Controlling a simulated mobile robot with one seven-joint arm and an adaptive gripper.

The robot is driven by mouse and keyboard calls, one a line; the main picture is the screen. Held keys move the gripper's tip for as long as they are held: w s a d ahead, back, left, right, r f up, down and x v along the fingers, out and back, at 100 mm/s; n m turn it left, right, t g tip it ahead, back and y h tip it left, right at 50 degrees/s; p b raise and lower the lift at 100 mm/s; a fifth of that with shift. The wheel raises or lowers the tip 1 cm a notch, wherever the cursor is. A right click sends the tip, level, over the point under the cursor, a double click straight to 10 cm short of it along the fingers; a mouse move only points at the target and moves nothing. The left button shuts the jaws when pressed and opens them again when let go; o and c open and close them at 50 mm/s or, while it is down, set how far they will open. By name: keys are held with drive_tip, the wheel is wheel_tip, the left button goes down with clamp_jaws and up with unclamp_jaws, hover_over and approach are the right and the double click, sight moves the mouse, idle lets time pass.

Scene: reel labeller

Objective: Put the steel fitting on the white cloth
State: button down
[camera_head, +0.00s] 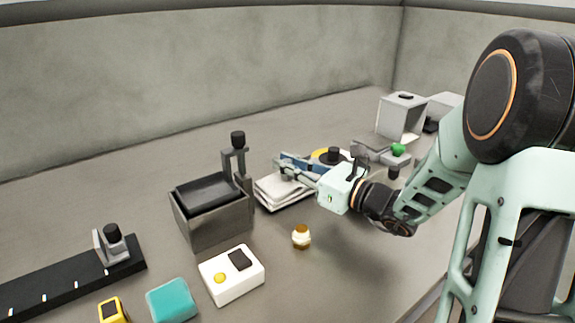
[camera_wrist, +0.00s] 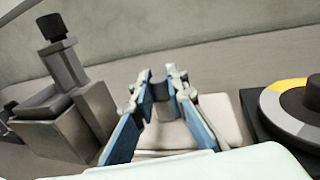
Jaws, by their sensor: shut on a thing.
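In the head view my gripper (camera_head: 284,166) is at the far part of the white cloth (camera_head: 274,197), and the fitting is hard to make out there. The cloth is a folded, layered pad on the table; it also shows in the wrist view (camera_wrist: 221,112) below and behind the fingers. I cannot tell whether the fitting touches the cloth.
A dark metal bin (camera_head: 217,222) with an upright post stands left of the cloth. A reel device with a yellow ring (camera_head: 322,155) is close on the right. A small white and amber bottle (camera_head: 301,238) and a white button box (camera_head: 232,285) stand nearer. The back-left table is clear.

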drive_tip(key=shift+f, duration=0.15)
drive_tip(key=c, duration=1.9)
unclamp_jaws()
drive_tip(key=shift+r, duration=0.3)
drive_tip(key=p+v, duration=0.1)
drive_tip(key=v, duration=1)
drive_tip(key=shift+s+d+f+p, duration=0.15)
drive_tip(key=shift+s+d+p, duration=0.1)
drive_tip(key=shift+p, duration=0.1)
drive_tip(key=shift+s+d, duration=0.1)
drive_tip(key=shift+d, duration=0.05)
